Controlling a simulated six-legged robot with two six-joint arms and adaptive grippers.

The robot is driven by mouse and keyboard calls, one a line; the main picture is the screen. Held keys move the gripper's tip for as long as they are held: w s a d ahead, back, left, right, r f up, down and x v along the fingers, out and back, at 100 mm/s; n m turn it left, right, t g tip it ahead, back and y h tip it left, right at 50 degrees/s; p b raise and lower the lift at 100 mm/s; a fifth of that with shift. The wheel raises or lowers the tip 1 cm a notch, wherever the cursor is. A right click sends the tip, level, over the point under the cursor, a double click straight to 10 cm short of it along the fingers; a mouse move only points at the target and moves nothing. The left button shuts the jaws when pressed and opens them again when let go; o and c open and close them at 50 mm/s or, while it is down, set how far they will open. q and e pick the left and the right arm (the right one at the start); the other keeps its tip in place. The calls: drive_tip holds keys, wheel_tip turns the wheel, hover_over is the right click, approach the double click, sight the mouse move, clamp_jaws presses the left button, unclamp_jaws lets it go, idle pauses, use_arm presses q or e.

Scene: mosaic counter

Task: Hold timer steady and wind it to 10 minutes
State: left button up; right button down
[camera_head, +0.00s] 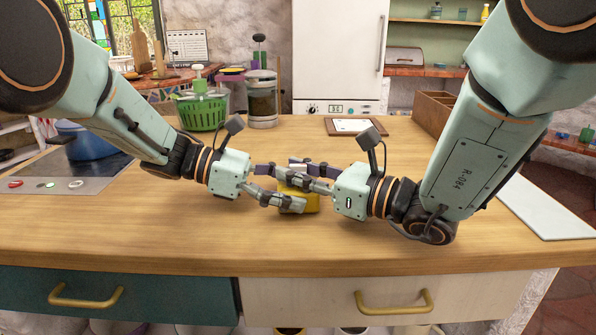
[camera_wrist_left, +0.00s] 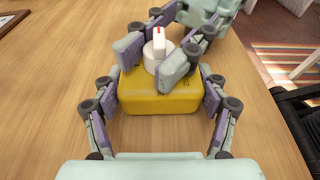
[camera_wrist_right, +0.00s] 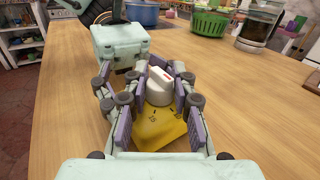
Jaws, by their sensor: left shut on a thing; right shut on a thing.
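The timer has a yellow body (camera_head: 312,203) and a white knob (camera_wrist_left: 158,49) with a red mark. It sits on the wooden counter between my grippers. My left gripper (camera_head: 290,188) is shut on the yellow body, with one finger along each side in the left wrist view. My right gripper (camera_head: 301,174) comes in from the opposite side and is shut on the knob, which also shows in the right wrist view (camera_wrist_right: 158,84).
A green basket (camera_head: 202,112) and a glass jar (camera_head: 262,100) stand behind. A framed tablet-like board (camera_head: 352,126) lies at the back, and a wooden box (camera_head: 434,112) stands at the right. A white board (camera_head: 545,206) lies far right. The front counter is clear.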

drive_tip(key=c, duration=1.1)
unclamp_jaws()
drive_tip(key=shift+o, duration=0.2)
drive_tip(key=shift+d, duration=0.1)
drive_tip(key=shift+v, duration=5.9)
